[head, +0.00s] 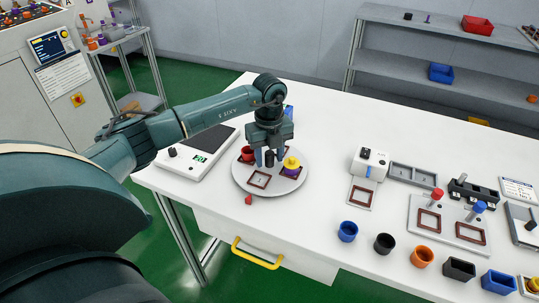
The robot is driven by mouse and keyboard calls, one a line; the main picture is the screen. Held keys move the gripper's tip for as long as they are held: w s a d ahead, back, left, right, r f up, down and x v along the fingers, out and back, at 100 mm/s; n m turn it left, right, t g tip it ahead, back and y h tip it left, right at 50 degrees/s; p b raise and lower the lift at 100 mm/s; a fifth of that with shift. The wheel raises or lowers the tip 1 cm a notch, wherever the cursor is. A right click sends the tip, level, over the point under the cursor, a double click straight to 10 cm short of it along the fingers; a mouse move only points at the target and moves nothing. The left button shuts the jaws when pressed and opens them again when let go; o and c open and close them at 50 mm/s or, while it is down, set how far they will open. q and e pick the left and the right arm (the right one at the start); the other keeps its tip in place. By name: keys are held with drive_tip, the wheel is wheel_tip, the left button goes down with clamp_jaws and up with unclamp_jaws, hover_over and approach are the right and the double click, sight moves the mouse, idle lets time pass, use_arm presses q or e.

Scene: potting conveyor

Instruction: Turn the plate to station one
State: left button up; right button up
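The round light-grey plate (245,188) lies on the white table. A small red marker (248,200) sits at the plate's front edge. The plate's back is hidden by my gripper. My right gripper is not in view.
A white device with a dark top (205,145) stands close left of the plate. A blue object (289,112) shows behind my gripper. At right are a small grey machine (370,162), a fixture board (450,222) and several cups. Table between plate and cups is clear.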

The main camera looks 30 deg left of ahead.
sight(270, 153)
use_arm(q)
drive_tip(key=shift+o, duration=0.2)
wheel_tip(270, 153, up, 13)
drive_tip(key=b, duration=0.1)
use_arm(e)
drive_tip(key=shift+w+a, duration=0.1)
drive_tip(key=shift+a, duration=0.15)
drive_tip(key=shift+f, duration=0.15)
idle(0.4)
